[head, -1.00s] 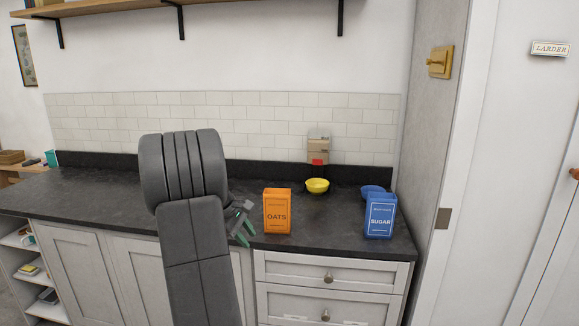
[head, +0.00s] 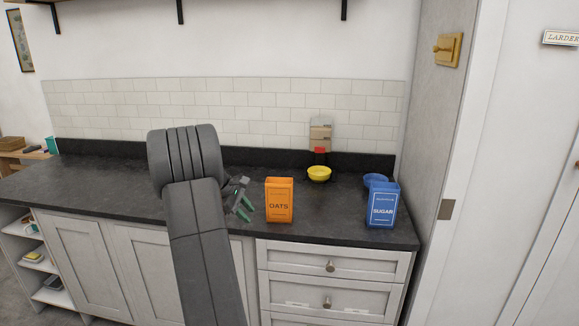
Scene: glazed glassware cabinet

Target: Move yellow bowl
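The yellow bowl (head: 319,174) stands upright on the dark worktop in the head view, toward the back, behind and right of the orange oats box. My gripper (head: 247,208) is left of the oats box, over the front part of the worktop, apart from the bowl. Its green-tipped fingers look spread with nothing between them. My arm hides part of the gripper's wrist and the worktop behind it.
The orange oats box (head: 279,201) stands near the front edge. The blue sugar box (head: 382,206) stands at the right, partly hiding a blue bowl (head: 376,180). A beige packet with a red part (head: 320,136) is behind the yellow bowl. The worktop (head: 110,185) is clear at left.

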